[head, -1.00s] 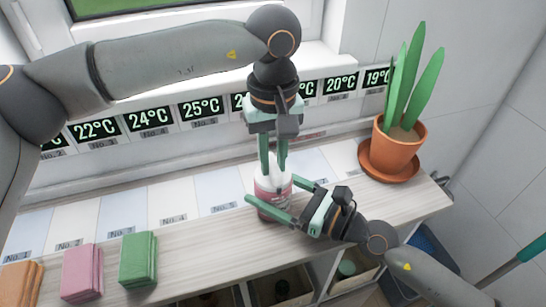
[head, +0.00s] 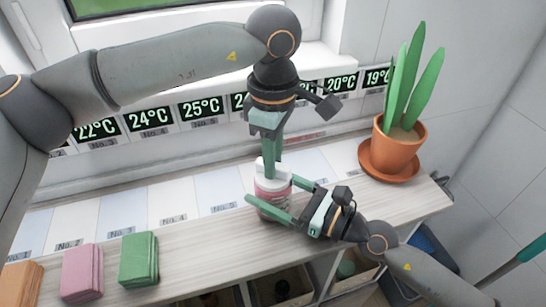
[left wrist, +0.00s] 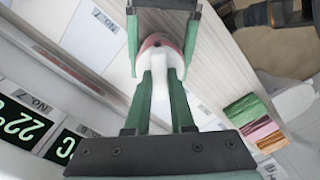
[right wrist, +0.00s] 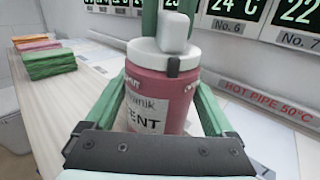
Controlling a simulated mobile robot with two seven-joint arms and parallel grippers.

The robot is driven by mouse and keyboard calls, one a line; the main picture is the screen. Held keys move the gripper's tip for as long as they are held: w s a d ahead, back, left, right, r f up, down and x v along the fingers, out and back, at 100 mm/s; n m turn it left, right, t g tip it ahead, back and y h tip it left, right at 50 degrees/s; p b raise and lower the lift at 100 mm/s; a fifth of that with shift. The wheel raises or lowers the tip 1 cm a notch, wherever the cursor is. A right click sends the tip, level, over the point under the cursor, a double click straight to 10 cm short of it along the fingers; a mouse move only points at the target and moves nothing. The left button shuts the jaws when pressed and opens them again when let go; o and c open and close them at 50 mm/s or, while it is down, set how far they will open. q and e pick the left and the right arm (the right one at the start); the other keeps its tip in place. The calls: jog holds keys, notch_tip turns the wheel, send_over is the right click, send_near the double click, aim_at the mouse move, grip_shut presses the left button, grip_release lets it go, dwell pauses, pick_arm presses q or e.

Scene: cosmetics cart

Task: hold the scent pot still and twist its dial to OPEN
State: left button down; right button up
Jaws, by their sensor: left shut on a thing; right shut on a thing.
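The scent pot (head: 270,206) stands upright on the wooden shelf, with a pink body, a pale label and a white top. In the right wrist view the pot (right wrist: 160,95) shows part of its label, ending in "ENT". Its white dial (right wrist: 175,33) has a raised grip bar, and a dark mark sits at the rim below it. My left gripper (head: 272,172) points down from above, shut on the dial; the dial also shows in the left wrist view (left wrist: 161,85). My right gripper (head: 269,188) is shut on the pot's body from the side. No OPEN mark is readable.
A potted plant (head: 395,150) stands at the shelf's right end. Green (head: 139,258) and pink (head: 82,272) cloth stacks lie at the left front. Temperature displays (head: 202,107) line the back wall. Open bins (head: 283,290) sit below the shelf edge.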

pick_arm(q)
jog(key=n, duration=0.6)
jog(key=shift+n, duration=0.4)
dwell(0.3)
jog(key=c, duration=0.8)
grip_release()
jog(key=shift+o, duration=0.2)
notch_tip(320, 180, up, 12)
pick_arm(e)
jog(key=o, duration=1.5)
